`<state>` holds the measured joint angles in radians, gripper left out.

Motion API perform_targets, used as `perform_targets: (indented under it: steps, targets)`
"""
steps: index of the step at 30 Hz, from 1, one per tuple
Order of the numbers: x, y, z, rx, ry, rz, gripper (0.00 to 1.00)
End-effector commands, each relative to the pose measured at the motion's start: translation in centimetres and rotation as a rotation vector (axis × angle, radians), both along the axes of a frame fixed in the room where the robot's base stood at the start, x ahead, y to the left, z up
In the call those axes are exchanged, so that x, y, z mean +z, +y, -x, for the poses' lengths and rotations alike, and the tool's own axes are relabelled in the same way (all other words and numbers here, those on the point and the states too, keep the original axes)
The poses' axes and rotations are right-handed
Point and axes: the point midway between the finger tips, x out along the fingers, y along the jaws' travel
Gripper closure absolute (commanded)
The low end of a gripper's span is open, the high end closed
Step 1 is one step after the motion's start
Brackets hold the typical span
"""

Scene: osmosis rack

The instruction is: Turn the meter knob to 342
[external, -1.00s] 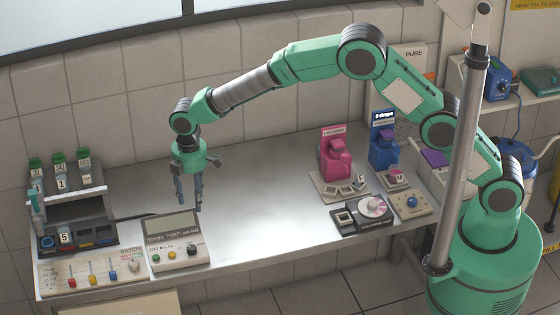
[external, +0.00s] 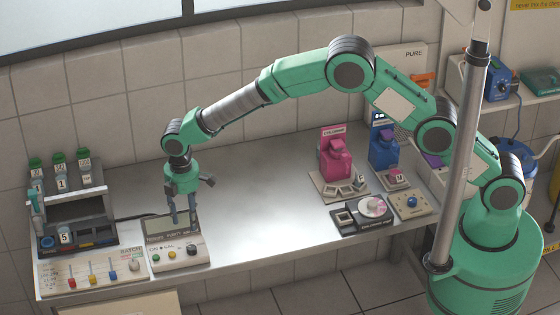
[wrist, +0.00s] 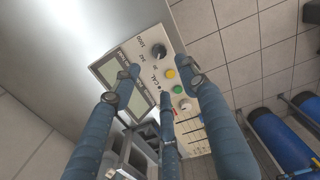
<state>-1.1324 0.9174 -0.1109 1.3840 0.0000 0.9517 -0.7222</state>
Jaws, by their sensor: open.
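The meter (external: 163,264) is a pale box with a grey display at its back, standing on the bench at the front left. Its black round knob (external: 191,250) sits at the right of its front panel, beside a green and a yellow button. In the wrist view the knob (wrist: 159,51) shows at the upper end of the panel. My gripper (external: 183,226) is open and empty, pointing down in front of the display in the external view. In the wrist view its blue fingers (wrist: 157,74) spread over the meter, apart from the knob. Any reading on the display is not legible.
Left of the meter is a panel with coloured sliders (external: 92,276). Behind that stands a dark rack (external: 75,206) with green-capped bottles. A pink device (external: 335,158) and a blue device (external: 384,150) stand at the right. The bench middle (external: 265,195) is clear.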

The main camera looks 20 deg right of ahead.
Motion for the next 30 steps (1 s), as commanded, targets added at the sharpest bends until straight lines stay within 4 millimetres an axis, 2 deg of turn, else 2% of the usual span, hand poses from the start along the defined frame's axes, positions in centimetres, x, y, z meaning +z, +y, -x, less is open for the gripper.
perform_targets:
  steps: [18, 24, 30]
  targets:
    - [-9.3, -0.1, 0.0, 0.000, 0.001, 0.001, 0.57]
    - [-11.3, 0.0, 0.0, 0.000, 0.000, 0.000, 0.57]
    - [-12.1, 0.0, 0.0, 0.000, -0.001, -0.001, 0.57]
